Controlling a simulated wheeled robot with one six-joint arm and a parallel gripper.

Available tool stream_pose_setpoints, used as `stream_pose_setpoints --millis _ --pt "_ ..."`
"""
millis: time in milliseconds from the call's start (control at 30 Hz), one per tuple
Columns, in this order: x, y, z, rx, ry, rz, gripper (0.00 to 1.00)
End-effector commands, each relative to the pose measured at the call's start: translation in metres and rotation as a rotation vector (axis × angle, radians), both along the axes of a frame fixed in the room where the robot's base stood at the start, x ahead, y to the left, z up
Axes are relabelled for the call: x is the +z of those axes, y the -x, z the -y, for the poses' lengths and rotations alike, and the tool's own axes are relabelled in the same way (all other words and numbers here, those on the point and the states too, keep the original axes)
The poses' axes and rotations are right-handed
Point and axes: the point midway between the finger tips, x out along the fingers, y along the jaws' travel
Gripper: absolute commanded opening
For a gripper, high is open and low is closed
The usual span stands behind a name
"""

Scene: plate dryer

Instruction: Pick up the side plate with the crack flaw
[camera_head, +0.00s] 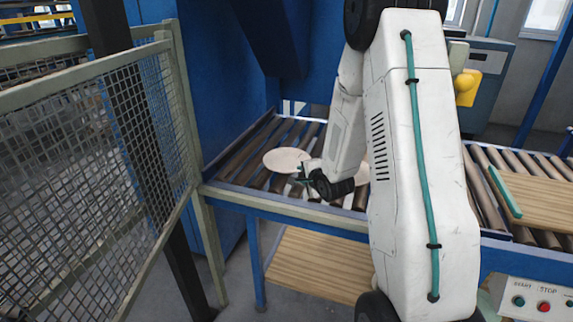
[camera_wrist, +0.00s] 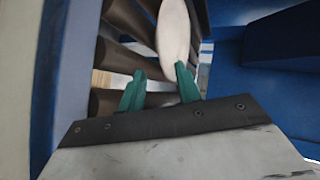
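A pale round plate (camera_head: 286,160) lies on the rollers of the conveyor, left of my gripper (camera_head: 302,173). Another pale plate (camera_head: 362,173) is mostly hidden behind my arm. No crack can be made out on either at this size. In the wrist view, my gripper (camera_wrist: 160,69) has its two teal fingers apart, with rollers showing between them. A pale plate (camera_wrist: 174,32) lies ahead of the fingers, its near edge close to the right fingertip. I cannot tell whether they touch. Nothing is held.
The roller conveyor (camera_head: 240,163) has a blue frame and runs left to right. A wooden board with a teal edge (camera_head: 540,197) lies on the rollers at right. A mesh fence (camera_head: 80,150) stands at left. A button panel (camera_head: 535,298) is at lower right.

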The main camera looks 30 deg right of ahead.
Motion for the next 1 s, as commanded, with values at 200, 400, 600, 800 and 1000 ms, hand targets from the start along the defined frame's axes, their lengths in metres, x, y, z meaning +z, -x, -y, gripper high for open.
stream_pose_setpoints --millis 200,400,600,800,1000 --pt "-0.013 -0.013 0.006 -0.015 -0.041 0.037 0.34" --pt "-0.021 -0.034 0.012 -0.015 -0.038 0.037 0.34" --pt "-0.033 -0.060 0.020 -0.014 -0.038 0.036 0.34" --pt "-0.038 -0.071 0.022 -0.014 -0.037 0.036 0.34" --pt "-0.038 -0.070 0.022 -0.015 -0.036 0.036 0.25"
